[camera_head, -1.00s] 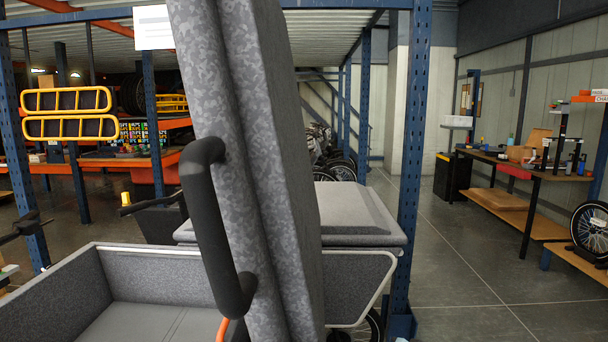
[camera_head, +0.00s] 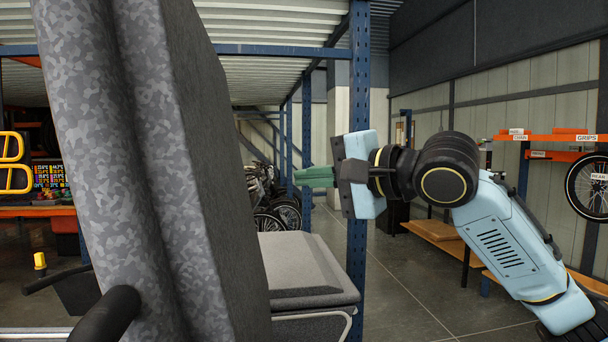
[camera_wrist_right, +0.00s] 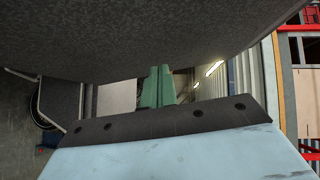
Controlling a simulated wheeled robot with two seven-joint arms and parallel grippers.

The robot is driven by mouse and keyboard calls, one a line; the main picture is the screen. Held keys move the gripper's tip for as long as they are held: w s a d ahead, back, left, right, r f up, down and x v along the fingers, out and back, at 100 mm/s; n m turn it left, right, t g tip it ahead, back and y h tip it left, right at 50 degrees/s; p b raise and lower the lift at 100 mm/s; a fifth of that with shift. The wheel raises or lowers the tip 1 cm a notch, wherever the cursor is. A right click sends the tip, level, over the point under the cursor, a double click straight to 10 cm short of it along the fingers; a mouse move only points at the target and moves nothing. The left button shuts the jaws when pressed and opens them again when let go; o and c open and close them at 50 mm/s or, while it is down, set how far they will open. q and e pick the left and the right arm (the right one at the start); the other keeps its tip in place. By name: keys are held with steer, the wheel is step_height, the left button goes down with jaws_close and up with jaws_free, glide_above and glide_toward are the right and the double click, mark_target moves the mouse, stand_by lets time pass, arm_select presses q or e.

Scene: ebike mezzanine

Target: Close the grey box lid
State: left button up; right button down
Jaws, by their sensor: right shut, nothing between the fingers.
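The grey box lid (camera_head: 180,170) stands raised, nearly upright and tilted, close in front of my head camera. It has a mottled grey face and a black handle (camera_head: 106,318) at the lower left. My right gripper (camera_head: 298,177) is to the right of the lid. Its green fingers are shut and empty, pointing left, with a visible gap to the lid's edge in the head view. In the right wrist view the green fingers (camera_wrist_right: 157,84) sit just under a large dark grey surface, likely the lid (camera_wrist_right: 150,40). My left gripper is out of view.
A second grey box with a closed lid (camera_head: 305,268) stands behind at the lower middle. A blue rack post (camera_head: 357,250) rises just behind my right gripper. Bicycles (camera_head: 270,205) stand further back.

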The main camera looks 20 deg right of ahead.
mark_target(235, 184)
steer(key=shift+w+a+f+p, duration=0.25)
steer(key=shift+w+a+p, duration=0.05)
steer(key=shift+w+a, duration=0.95)
steer(key=shift+w+a+f+p, duration=0.25)
steer(key=shift+w+a, duration=0.9)
steer(key=shift+w, duration=0.05)
steer(key=shift+w+a+f+p, duration=0.25)
steer(key=shift+w+a+p, duration=0.05)
steer(key=shift+w+a, duration=0.95)
